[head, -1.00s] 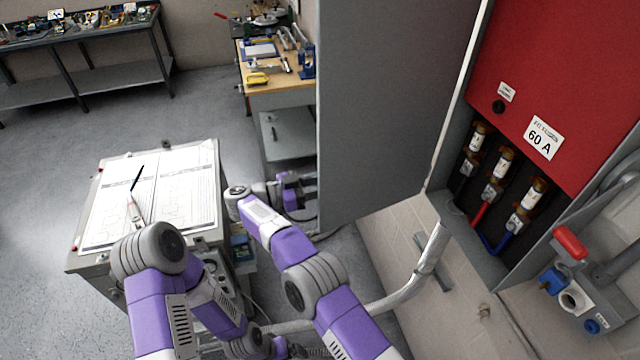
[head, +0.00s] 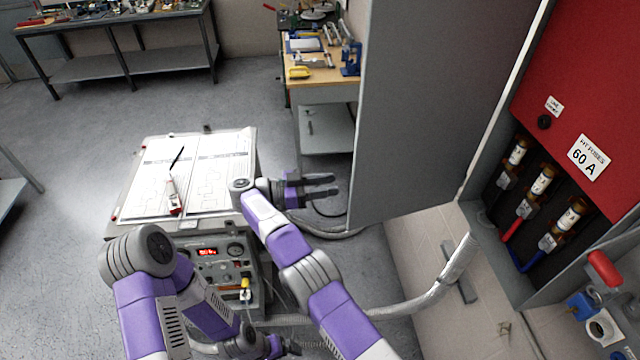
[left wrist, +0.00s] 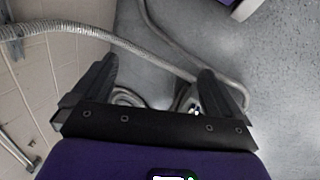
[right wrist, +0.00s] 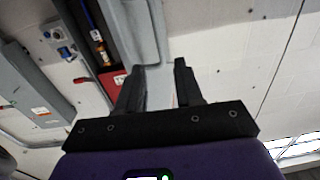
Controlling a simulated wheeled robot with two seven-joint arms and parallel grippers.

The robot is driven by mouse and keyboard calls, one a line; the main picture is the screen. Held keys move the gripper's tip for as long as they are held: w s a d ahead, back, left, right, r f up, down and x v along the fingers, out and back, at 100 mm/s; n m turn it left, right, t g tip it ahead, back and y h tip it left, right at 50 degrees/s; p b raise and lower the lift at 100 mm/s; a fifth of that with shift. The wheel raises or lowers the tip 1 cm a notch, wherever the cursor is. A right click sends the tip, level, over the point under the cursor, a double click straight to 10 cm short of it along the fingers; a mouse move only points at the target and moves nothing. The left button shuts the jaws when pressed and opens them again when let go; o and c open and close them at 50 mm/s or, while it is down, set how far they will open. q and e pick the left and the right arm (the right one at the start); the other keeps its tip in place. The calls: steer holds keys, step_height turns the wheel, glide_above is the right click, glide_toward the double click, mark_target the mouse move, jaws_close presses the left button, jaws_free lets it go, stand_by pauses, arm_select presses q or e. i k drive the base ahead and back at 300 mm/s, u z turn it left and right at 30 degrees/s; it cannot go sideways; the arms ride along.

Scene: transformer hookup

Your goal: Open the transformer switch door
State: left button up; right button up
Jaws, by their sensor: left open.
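The switch door is a large grey panel (head: 430,110) swung wide out from the red-fronted fuse box (head: 580,90). My right gripper (head: 336,185) is left of the door's near lower edge in the head view, its fingers apart and pointing toward it. In the right wrist view, the right gripper (right wrist: 158,85) has spread fingers with a pale grey panel strip (right wrist: 152,40) between and beyond them. I cannot tell whether it touches. My left gripper is low in the head view, mostly hidden; in the left wrist view it (left wrist: 155,85) is open and empty above the floor.
A test cart (head: 215,225) with papers stands at left. A workbench (head: 325,75) is behind the door's outer edge. A metal conduit (head: 440,280) runs below the box. Fuses (head: 540,180) and a red-handled switch (head: 603,268) are at right.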

mark_target(436, 74)
steer(key=u, duration=1.1)
steer(key=k, duration=1.2)
steer(key=z, duration=1)
steer(key=i, duration=0.5)
steer(key=u, duration=0.05)
